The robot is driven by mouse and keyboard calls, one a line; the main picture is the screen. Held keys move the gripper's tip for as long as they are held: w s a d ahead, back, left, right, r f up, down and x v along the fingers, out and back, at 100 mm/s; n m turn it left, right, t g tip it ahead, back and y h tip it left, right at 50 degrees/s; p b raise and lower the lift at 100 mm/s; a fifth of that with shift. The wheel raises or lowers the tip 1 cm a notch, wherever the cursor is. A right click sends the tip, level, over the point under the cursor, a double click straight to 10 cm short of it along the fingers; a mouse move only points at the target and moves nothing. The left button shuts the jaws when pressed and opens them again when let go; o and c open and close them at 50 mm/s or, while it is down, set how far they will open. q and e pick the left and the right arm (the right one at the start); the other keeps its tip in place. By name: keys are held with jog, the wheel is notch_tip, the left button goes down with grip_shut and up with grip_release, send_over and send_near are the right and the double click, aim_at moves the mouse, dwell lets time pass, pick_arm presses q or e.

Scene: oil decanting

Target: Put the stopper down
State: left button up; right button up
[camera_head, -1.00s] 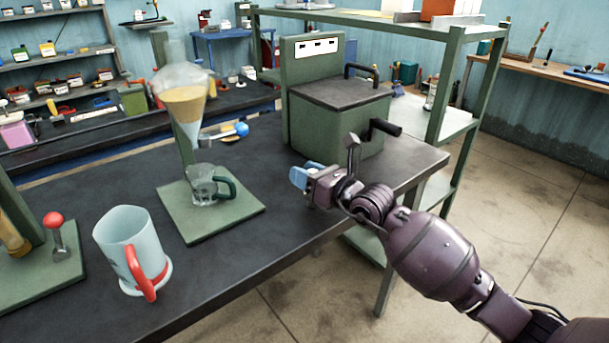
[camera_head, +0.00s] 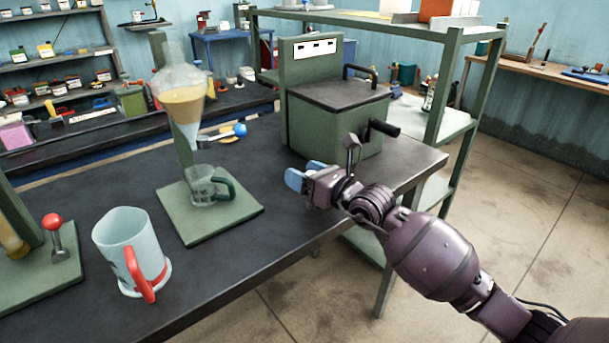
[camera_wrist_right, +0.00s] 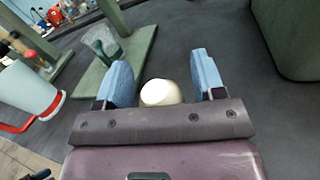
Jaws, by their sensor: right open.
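The stopper (camera_wrist_right: 160,92) shows in the right wrist view as a cream-coloured rounded knob between my right fingers, with a gap to each finger. It is low between them, over the dark table top; its lower part is hidden by the gripper body, so contact with the table cannot be told. My left gripper is out of view.
A glass funnel (camera_head: 184,105) with amber liquid stands above a glass cup (camera_head: 202,188) on a green base plate (camera_head: 238,207). A pale jug (camera_head: 125,243) with a red handle stands front left. A green crank box (camera_head: 335,120) is behind my gripper. The table's front edge is close.

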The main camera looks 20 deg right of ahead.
jog(key=p+v, duration=0.1)
jog(key=v, duration=1.1)
jog(key=shift+f, duration=0.1)
jog(key=s+d+f+n+g+h, duration=0.1)
jog(key=s+f+n+g+h, duration=0.3)
jog(key=s+f+n, duration=2.3)
jog(key=n+h, duration=0.5)
jog(key=n, duration=0.1)
jog(key=shift+s+d+f+g, duration=0.2)
jog(key=shift+s+d+g, duration=0.1)
jog(key=shift+s, duration=0.1)
